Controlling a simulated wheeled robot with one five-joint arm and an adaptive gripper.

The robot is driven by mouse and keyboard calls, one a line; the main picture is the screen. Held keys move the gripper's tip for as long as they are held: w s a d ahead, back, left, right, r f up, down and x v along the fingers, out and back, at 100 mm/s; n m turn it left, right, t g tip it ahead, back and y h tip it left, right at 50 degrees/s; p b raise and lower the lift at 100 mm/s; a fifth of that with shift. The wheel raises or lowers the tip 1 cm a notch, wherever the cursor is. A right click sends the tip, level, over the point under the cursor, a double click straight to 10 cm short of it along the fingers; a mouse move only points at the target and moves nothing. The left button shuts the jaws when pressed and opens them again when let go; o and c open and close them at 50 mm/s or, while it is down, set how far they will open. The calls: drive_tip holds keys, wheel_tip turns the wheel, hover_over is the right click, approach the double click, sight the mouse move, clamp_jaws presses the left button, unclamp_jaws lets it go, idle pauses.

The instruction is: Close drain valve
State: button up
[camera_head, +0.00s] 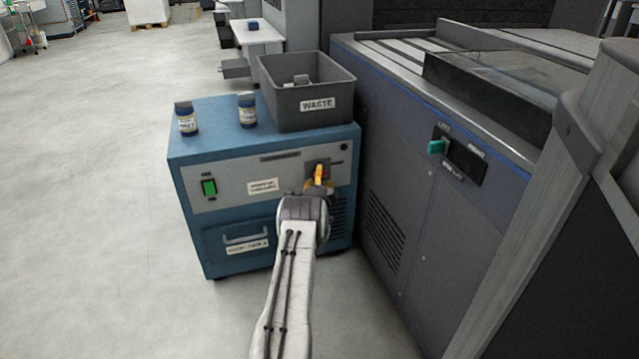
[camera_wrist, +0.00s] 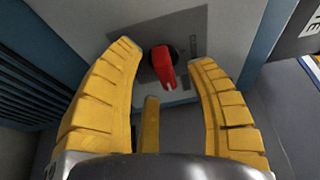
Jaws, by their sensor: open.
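The drain valve's red handle (camera_wrist: 162,66) shows in the wrist view on a dark round base, on a grey plate (camera_wrist: 190,25) set in the unit's panel. My gripper (camera_wrist: 165,55) has yellow segmented fingers spread apart, one on each side of the handle, with a third finger below it. Gaps show between the handle and the fingers, and nothing is gripped. In the head view my gripper (camera_head: 319,183) is at the right part of the blue unit's (camera_head: 195,160) front panel. There my fingers and wrist mostly cover the valve.
A grey bin marked WASTE (camera_head: 300,120) and two bottles (camera_head: 186,118) (camera_head: 247,110) stand on the blue unit. A green switch (camera_head: 209,187) and a drawer handle (camera_head: 246,237) are on its front. A large grey machine (camera_head: 400,190) stands close on the right. The floor to the left is clear.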

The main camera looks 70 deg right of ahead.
drive_tip(key=shift+w+d, duration=0.15)
drive_tip(key=shift+d, duration=0.3)
drive_tip(key=shift+c, duration=0.2)
clamp_jaws()
